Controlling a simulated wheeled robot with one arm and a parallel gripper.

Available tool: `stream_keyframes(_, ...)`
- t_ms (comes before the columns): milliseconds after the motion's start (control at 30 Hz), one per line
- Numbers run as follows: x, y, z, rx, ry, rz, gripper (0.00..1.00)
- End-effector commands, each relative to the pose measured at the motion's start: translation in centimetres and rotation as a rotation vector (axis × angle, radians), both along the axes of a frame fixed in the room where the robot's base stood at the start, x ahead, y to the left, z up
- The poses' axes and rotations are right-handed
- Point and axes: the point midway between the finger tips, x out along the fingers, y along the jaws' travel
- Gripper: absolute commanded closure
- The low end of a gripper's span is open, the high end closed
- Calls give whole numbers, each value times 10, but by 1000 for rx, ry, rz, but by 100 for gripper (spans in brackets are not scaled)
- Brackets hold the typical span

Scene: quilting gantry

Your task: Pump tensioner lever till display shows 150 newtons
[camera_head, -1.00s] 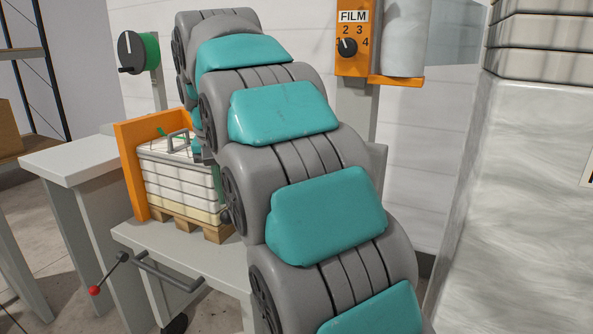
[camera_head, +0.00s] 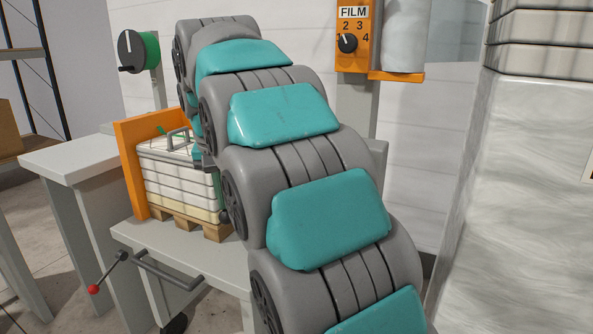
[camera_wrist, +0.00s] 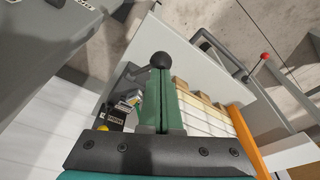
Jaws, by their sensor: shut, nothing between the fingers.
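My gripper (camera_wrist: 166,103) shows in the wrist view with its two green fingers together and nothing between them. A black ball knob (camera_wrist: 163,60) sits right at the fingertips; I cannot tell whether they touch. The black knob (camera_head: 225,215) also shows in the head view, beside the white stack. A small dark unit with labels (camera_wrist: 117,115) is left of the fingers; no readable force value shows. In the head view my arm hides most of the gripper.
A white layered stack (camera_head: 165,180) stands on a wooden pallet (camera_head: 188,221) against an orange panel (camera_head: 130,170). A red-knobbed lever (camera_head: 93,289) sticks out at the grey table's front. An orange FILM dial box (camera_head: 357,30) and a wrapped load (camera_head: 530,190) stand to the right.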

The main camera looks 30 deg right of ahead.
Motion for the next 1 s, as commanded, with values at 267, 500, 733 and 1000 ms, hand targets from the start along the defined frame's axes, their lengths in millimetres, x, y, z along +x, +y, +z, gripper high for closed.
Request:
stream_keyframes(267,0,-1,-15,-2,5,-2,100)
stream_keyframes(500,0,-1,-16,-2,5,-2,100)
stream_keyframes(733,-1,0,-17,-1,5,-2,100)
stream_keyframes(1000,-5,5,-27,-2,5,-1,100)
